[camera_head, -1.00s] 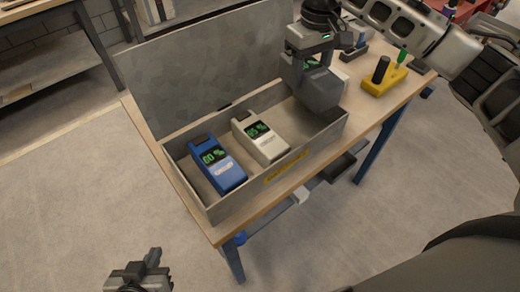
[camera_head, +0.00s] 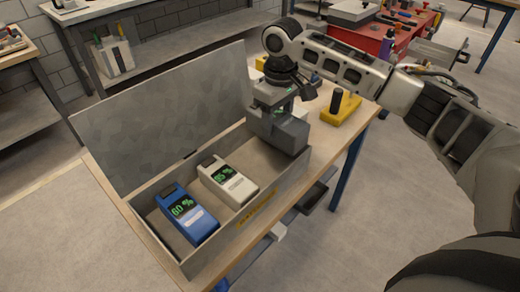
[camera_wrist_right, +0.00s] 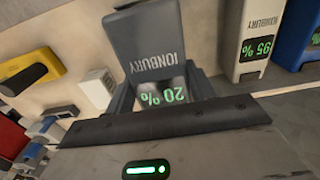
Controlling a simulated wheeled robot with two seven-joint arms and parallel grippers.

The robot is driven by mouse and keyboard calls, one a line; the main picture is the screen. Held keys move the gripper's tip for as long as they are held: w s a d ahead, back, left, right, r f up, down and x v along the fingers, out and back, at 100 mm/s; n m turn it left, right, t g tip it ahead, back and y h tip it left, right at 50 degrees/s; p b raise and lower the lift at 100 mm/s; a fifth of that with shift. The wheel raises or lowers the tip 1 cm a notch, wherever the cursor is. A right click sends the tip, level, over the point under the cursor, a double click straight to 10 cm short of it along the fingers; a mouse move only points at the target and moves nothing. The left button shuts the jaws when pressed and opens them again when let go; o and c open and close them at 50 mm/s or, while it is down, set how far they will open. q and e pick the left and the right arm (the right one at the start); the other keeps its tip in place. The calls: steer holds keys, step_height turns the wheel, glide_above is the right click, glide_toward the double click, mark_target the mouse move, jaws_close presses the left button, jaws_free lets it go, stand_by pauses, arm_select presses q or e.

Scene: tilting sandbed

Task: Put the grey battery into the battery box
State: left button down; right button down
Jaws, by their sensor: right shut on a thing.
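The grey battery (camera_head: 282,132) is in my right gripper (camera_head: 273,98), over the right end of the open battery box (camera_head: 288,188). I cannot tell whether its lower end is below the rim. In the wrist view the grey battery (camera_wrist_right: 150,42) lies between the fingers of the right gripper (camera_wrist_right: 165,95), its display reading 20%. A blue battery (camera_head: 187,214) showing 60% and a white battery (camera_head: 228,186) showing 95% lie side by side in the box's left and middle parts. My left gripper is not in view.
The box's grey lid (camera_head: 165,115) stands open at the back. A yellow block with a black post (camera_head: 340,106) is on the wooden table (camera_head: 125,215) right of the box. A red tool cabinet (camera_head: 365,38) and a shelf are farther back.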

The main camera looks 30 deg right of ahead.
steer(key=a+f, duration=0.3)
steer(key=f, duration=0.1)
steer(key=shift+w+a+f, duration=0.1)
steer(key=shift+a+f, duration=0.2)
steer(key=shift+a, duration=0.1)
steer(key=shift+a+f, duration=0.15)
steer(key=shift+f, duration=0.75)
steer(key=shift+a+f, duration=0.1)
steer(key=shift+f, duration=0.8)
steer(key=c, duration=0.5)
jaws_free()
steer(key=shift+f, duration=0.2)
step_height(320, 180, up, 12)
steer(key=shift+r, duration=0.15)
